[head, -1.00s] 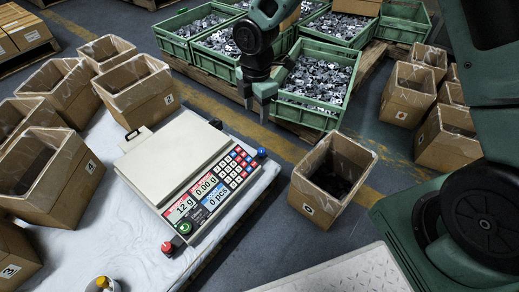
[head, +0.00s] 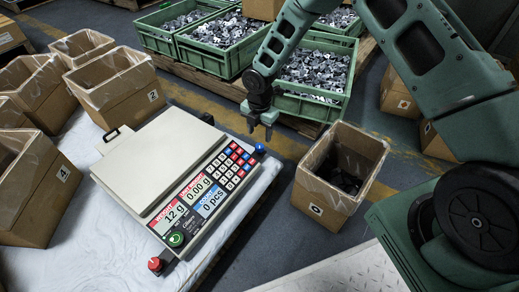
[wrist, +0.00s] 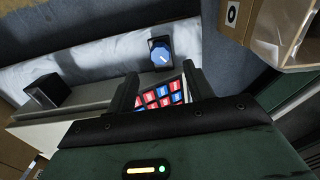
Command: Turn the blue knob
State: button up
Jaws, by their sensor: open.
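The blue knob (head: 260,148) sits at the far right corner of a counting scale (head: 150,165), beside its keypad. In the wrist view the knob (wrist: 161,56) is a round blue dial with a pale mark, on a dark square mount. My gripper (head: 260,130) is open and empty, above and a little behind the knob in the head view. In the wrist view my two fingers (wrist: 158,90) point toward the knob, with the knob ahead of their tips and apart from them. A red knob (head: 156,265) is at the scale's near corner.
A cardboard box (head: 338,180) marked 0 stands right of the scale. Green crates (head: 325,75) of metal parts stand behind. More cardboard boxes (head: 115,85) crowd the left. Floor shows between the scale's white-covered table (head: 95,262) and the box.

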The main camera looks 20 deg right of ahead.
aim_at(260, 146)
notch_tip(260, 146, down, 7)
jog(key=b, duration=0.2)
jog(key=shift+r+b, duration=0.1)
jog(key=shift+b, duration=0.3)
jog(key=c, duration=1)
